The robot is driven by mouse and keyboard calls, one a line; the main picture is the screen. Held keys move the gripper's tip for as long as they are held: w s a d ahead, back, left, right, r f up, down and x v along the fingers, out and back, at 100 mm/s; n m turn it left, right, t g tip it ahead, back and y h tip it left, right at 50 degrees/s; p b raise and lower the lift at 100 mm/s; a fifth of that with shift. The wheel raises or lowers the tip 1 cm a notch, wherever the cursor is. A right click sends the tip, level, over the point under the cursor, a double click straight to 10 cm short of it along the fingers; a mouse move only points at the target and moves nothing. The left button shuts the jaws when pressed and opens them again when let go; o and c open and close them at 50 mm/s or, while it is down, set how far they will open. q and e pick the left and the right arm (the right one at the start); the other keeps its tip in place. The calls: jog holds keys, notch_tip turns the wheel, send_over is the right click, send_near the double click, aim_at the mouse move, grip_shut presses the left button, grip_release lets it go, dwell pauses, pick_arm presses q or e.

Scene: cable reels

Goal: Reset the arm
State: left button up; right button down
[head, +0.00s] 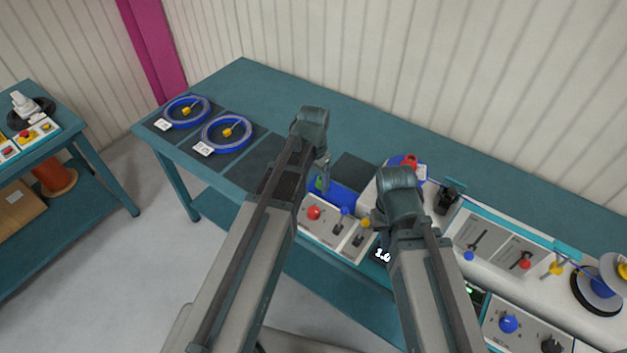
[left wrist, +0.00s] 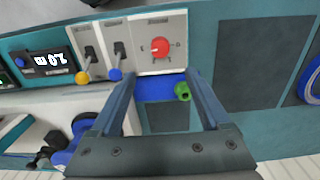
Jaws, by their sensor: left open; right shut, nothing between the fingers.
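My left gripper (head: 323,178) hangs at the end of the left arm, above the blue tray (head: 343,199) on the long bench. In the left wrist view its two fingers (left wrist: 160,78) are wide apart with nothing held between them. The blue tray (left wrist: 152,89) and a small green piece (left wrist: 182,91) lie below and beyond the fingers. My right gripper (head: 374,220) is shut and empty, mostly hidden beside its own arm above the control panels.
The teal bench (head: 255,85) carries two blue cable reels (head: 186,111) (head: 227,134) on dark mats at the left. A panel with a red knob (head: 314,212) and levers stands at the front. More panels and a reel spindle (head: 597,290) fill the right. A side table (head: 100,165) stands at far left.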

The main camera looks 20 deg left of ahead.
pick_arm(q)
jog(key=shift+r, duration=0.1)
jog(key=s+d+y, duration=0.1)
jog(key=s+d, duration=0.9)
jog(key=s, duration=0.4)
jog(key=shift+d+f+b, duration=0.15)
jog(key=shift+f+b, duration=0.15)
jog(key=shift+b, duration=0.1)
jog(key=shift+s, duration=0.1)
